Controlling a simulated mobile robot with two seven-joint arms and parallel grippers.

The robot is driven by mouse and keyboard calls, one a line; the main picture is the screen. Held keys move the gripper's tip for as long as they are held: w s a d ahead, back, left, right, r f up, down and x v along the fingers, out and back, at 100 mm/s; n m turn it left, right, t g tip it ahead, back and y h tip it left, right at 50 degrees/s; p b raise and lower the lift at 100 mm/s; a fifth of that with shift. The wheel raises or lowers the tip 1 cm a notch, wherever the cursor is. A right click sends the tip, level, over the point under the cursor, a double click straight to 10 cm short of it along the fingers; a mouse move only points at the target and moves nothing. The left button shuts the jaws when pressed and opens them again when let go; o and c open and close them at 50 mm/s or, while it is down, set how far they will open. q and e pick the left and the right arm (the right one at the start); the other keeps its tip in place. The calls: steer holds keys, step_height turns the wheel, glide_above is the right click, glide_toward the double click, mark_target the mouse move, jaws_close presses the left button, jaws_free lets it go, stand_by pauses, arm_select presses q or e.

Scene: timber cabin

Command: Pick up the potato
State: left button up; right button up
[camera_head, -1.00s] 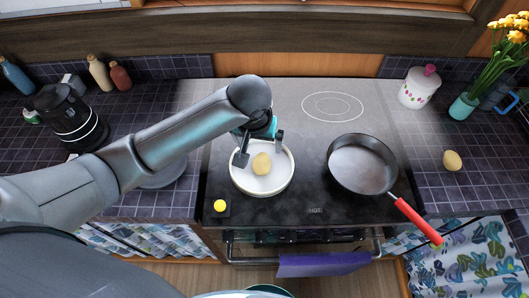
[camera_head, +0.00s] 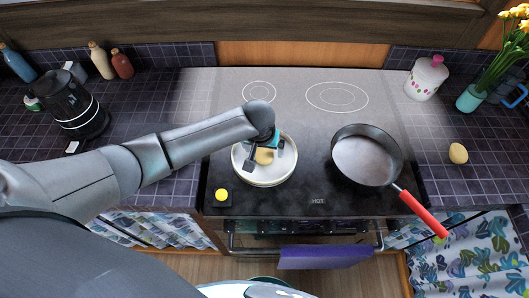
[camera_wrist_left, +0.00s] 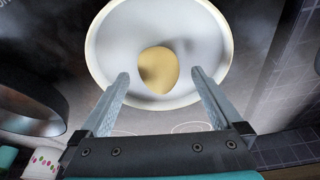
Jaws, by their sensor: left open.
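A yellow-tan potato (camera_head: 264,156) lies in a round white dish (camera_head: 268,180) on the stove top, left of the frying pan. My left gripper (camera_head: 264,165) is over the dish, open, with a finger on either side of the potato in the head view. In the left wrist view the potato (camera_wrist_left: 158,69) lies just ahead of the two open fingertips (camera_wrist_left: 160,77), between their lines, inside the dish (camera_wrist_left: 205,60). I cannot tell whether a finger touches it. A second potato-like object (camera_head: 458,153) lies on the right counter. My right gripper is not in view.
A black frying pan (camera_head: 366,160) with a red handle (camera_head: 422,214) stands right of the dish. A black kettle (camera_head: 72,112) and bottles (camera_head: 101,60) stand on the left counter. A white jar (camera_head: 426,78) and a flower vase (camera_head: 468,98) stand at the back right.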

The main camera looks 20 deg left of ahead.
arm_select(q)
steer(key=shift+x, duration=0.9)
steer(key=c, duration=1.5)
steer(key=shift+r, duration=0.1)
